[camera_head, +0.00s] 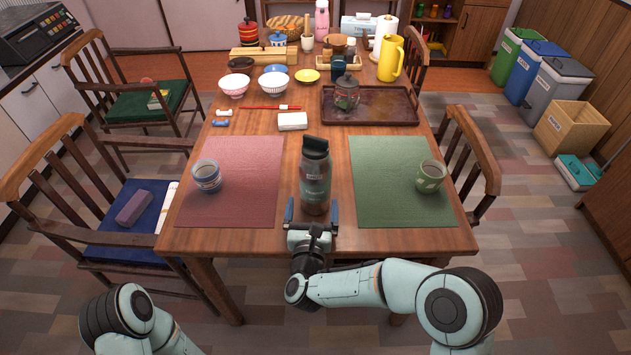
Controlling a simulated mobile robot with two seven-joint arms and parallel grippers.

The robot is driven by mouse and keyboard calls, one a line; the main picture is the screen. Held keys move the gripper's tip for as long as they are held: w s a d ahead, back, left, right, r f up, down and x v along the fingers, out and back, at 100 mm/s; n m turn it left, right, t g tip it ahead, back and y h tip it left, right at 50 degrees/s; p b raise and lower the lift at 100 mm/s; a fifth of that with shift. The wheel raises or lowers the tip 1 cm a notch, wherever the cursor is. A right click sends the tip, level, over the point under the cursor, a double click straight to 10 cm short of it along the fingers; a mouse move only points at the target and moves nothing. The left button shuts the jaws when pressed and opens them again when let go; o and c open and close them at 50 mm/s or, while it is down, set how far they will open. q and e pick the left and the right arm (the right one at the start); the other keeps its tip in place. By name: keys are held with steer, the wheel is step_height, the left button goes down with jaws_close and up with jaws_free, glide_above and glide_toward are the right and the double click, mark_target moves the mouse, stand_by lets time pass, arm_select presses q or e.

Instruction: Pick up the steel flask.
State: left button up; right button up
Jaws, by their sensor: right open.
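The steel flask (314,178) stands upright on the wooden table near its front edge, between the pink and green mats. My right gripper (312,212) is at the front edge, at the flask's lower end. Its two blue-grey fingers are spread, one to the left and one to the right of the flask's base. I cannot tell whether either finger touches it. My left arm shows at the bottom left, but its gripper is out of the picture.
A dark tray (385,107) holds a teapot (346,94). Chairs flank the table.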

mark_target(315, 190)
steer(key=w, duration=0.5)
steer(key=shift+w+d+r+b, duration=0.2)
steer(key=shift+w+d+b, duration=0.1)
steer(key=shift+d+b, duration=0.1)
arm_select(q)
steer(key=shift+s+a+f+g, duration=0.1)
steer(key=shift+s+f+g, duration=0.3)
steer(key=shift+s+f, duration=0.4)
arm_select(e)
steer(key=shift+c, duration=0.3)
steer(key=c, duration=1.5)
steer(key=shift+r, duration=0.2)
